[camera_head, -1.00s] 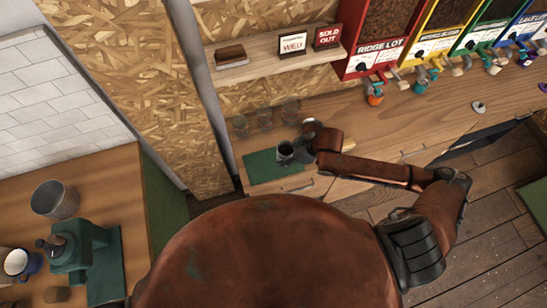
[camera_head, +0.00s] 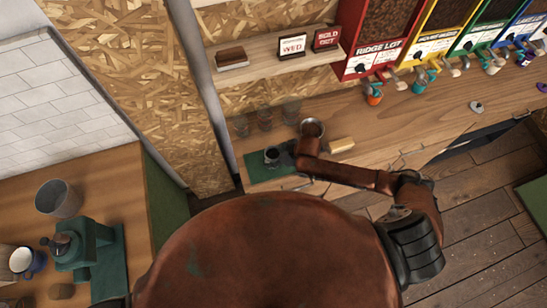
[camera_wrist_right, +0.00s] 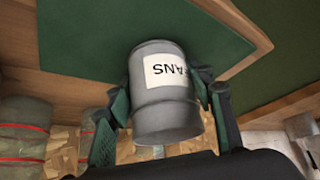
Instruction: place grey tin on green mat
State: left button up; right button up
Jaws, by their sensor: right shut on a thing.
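The grey tin (camera_head: 271,157) is over the green mat (camera_head: 258,174) on the wooden counter. In the right wrist view the tin (camera_wrist_right: 166,112) shows a white label with dark letters that read upside down, and the mat (camera_wrist_right: 85,40) lies beyond its far end. I cannot tell whether the tin touches the mat. My right gripper (camera_wrist_right: 155,100) is shut on the tin, one green finger on each side. In the head view the right gripper (camera_head: 284,155) partly covers the mat. My left gripper is not in view.
Several clear jars (camera_head: 265,118) stand behind the mat. A shelf with signs (camera_head: 292,47) is above, and coloured dispensers (camera_head: 378,45) stand at the back right.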

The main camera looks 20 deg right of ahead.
jog(key=o, duration=1.3)
jog(key=shift+c, duration=0.2)
jog(key=v, duration=1.2)
jog(key=shift+b, duration=0.4)
jog(key=shift+w+r, duration=0.1)
